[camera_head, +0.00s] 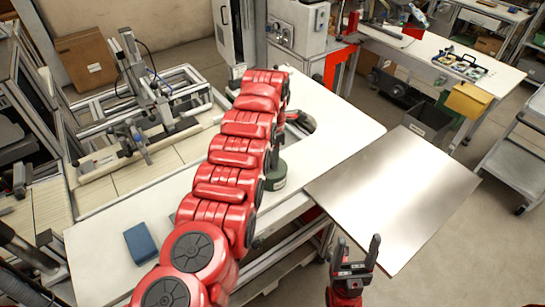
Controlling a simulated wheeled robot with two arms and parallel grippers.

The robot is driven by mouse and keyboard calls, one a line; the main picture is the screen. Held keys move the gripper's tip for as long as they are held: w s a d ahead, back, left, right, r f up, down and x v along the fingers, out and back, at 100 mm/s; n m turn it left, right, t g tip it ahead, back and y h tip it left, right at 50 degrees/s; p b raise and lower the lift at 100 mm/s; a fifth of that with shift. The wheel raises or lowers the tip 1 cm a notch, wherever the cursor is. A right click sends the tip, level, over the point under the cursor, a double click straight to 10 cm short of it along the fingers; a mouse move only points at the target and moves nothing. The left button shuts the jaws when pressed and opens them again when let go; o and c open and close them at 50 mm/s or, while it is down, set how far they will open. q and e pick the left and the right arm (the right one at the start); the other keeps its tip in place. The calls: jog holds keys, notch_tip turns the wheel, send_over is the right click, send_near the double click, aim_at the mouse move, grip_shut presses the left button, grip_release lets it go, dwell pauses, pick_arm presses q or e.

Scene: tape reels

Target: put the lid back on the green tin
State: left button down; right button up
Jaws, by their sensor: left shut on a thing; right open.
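A dark green round tin (276,177) stands on the white worktop, just right of my red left arm, which covers part of it. Whether its top is open or covered is hard to tell, and I make out no separate lid. My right gripper (357,246) is at the lower middle, pointing up in the picture. Its two dark fingers are apart with nothing between them. It is in front of the worktop, below and right of the tin.
A dark grey curved thing (302,121) lies behind the arm. A blue block (140,243) lies on the worktop (340,135) at left. A bare metal sheet (395,195) extends at right. A metal frame machine (150,100) stands at back left. The worktop's right part is clear.

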pick_arm(q)
jog(key=shift+b, duration=0.4)
dwell(0.3)
grip_release()
dwell(0.7)
jog(key=shift+r, duration=1.25)
jog(key=shift+r+p, duration=0.35)
jog(key=shift+r, duration=0.8)
jog(key=shift+r+p, duration=0.7)
jog(key=shift+r, duration=0.45)
